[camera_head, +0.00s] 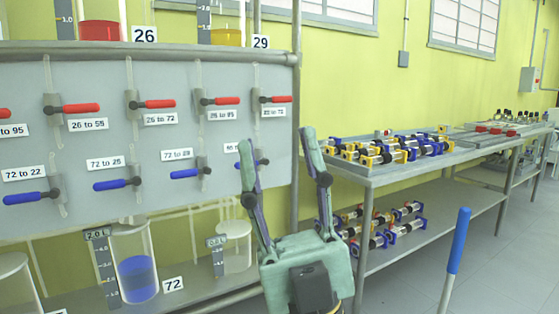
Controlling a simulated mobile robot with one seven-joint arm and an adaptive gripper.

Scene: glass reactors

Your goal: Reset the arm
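My gripper (278,152) is in the lower middle of the head view, pointing up, with its two green and dark fingers spread well apart. Nothing shows between the fingers. It stands in front of the right end of the valve panel (150,75), and its left finger covers part of a blue valve handle (262,162) there. I cannot tell how far the finger is from that handle. The upper parts of my arm are out of view.
The panel carries several red handles (152,104) and blue handles (188,173). A glass vessel with blue liquid (137,278) stands below. To the right, a grey table (350,172) holds several blue and yellow parts. A blue post (457,242) stands in front. Floor shows at right.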

